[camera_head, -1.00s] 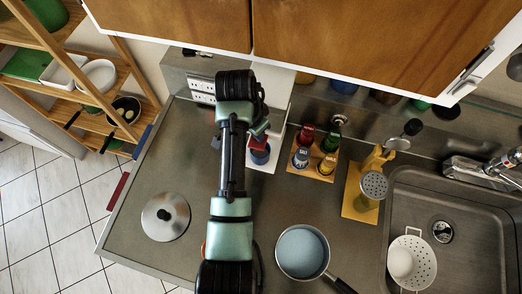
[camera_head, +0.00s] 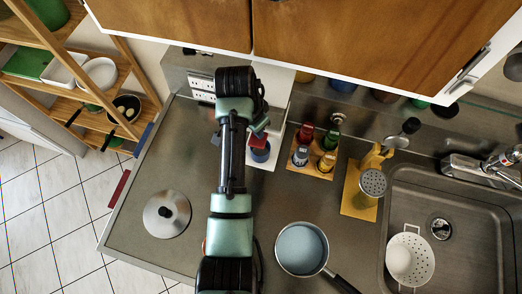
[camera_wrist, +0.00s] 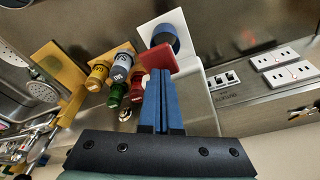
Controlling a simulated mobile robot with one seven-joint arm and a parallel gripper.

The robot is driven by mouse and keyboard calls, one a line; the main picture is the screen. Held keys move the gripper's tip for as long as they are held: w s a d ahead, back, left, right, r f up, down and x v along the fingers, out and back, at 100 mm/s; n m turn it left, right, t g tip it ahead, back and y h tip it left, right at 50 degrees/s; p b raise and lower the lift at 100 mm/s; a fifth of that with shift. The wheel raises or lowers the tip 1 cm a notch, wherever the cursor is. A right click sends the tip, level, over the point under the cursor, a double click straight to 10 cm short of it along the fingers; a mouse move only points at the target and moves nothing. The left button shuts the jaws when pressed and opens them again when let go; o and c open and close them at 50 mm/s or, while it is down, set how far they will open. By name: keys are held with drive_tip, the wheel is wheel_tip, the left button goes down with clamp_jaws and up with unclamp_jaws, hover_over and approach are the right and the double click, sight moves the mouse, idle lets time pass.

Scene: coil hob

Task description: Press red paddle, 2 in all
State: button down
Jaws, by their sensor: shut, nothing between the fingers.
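The red paddle (camera_wrist: 160,59) is a small red square plate beside a blue cylinder (camera_wrist: 165,38) on a white base (camera_wrist: 150,27). In the head view the red paddle (camera_head: 259,140) shows just right of my arm, above the blue cylinder (camera_head: 260,154). My gripper (camera_wrist: 160,76) has its two blue fingers together, with nothing between them. Its fingertips overlap the lower edge of the paddle in the wrist view; whether they touch it I cannot tell.
Several spice bottles (camera_head: 302,155) stand on a wooden board to the right. A yellow stand with a grater (camera_head: 372,183), a pot (camera_head: 301,248) and a sink (camera_head: 470,225) lie further right. A lid (camera_head: 166,214) lies left. Wall sockets (camera_wrist: 290,63) are near my gripper.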

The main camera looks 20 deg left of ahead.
drive_tip(key=shift+s+f+b, duration=0.1)
drive_tip(key=shift+f+b, duration=0.65)
drive_tip(key=shift+f, duration=0.6)
drive_tip(key=shift+r, duration=0.2)
drive_tip(key=shift+r+p, duration=1.35)
drive_tip(key=shift+p, duration=0.1)
drive_tip(key=shift+r, duration=0.1)
wheel_tip(320, 180, up, 5)
drive_tip(key=p, duration=0.4)
drive_tip(key=shift+p, duration=0.4)
